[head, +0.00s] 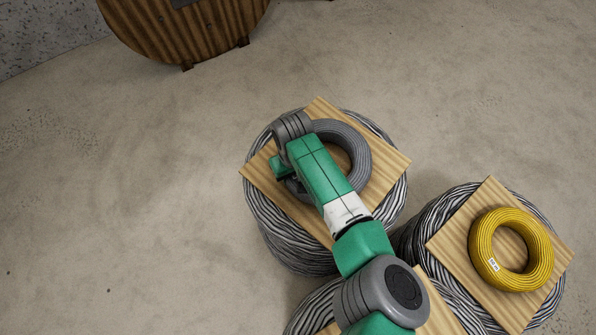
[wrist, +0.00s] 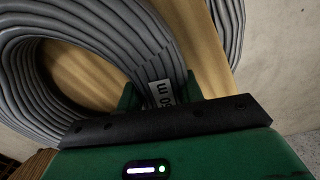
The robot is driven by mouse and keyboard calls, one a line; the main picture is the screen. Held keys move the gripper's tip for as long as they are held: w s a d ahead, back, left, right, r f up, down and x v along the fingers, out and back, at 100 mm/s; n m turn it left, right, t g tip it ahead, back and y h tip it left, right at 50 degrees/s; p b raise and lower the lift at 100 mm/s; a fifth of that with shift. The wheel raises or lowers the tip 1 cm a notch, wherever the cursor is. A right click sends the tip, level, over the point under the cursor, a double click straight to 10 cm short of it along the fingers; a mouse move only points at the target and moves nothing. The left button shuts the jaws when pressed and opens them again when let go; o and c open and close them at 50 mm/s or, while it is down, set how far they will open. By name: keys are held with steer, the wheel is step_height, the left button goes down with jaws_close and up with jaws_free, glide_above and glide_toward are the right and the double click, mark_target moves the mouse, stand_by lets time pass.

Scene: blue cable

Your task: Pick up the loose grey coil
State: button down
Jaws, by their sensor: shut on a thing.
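The loose grey coil (head: 361,150) lies over a square wooden board (head: 389,158) in the head view. My arm covers its left part. In the wrist view the coil (wrist: 100,28) fills the upper left, with a white label on its strand. My gripper (wrist: 160,92) has a green finger on each side of that labelled strand and is shut on it. In the head view my fingertips are hidden by the arm. I cannot tell whether the coil touches the board or is slightly above it.
The board rests on a large grey cable bundle (head: 284,240). At right, a yellow coil (head: 480,250) lies on another board (head: 440,243) over a similar bundle. A third bundle (head: 305,315) is at the bottom. A wooden drum (head: 185,30) stands at upper left. The left floor is clear.

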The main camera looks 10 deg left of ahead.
step_height(320, 180, up, 2)
steer(key=shift+w+r+p, duration=0.1)
steer(key=shift+p, duration=0.25)
steer(key=shift+r, duration=0.3)
steer(key=s+a+p, duration=0.2)
steer(key=s+a, duration=0.1)
steer(key=s, duration=0.4)
steer(key=s+a+r+p, duration=0.1)
steer(key=s+a+p, duration=0.1)
steer(key=s, duration=0.5)
steer(key=shift+s+a+p, duration=0.4)
steer(key=shift+a, duration=0.1)
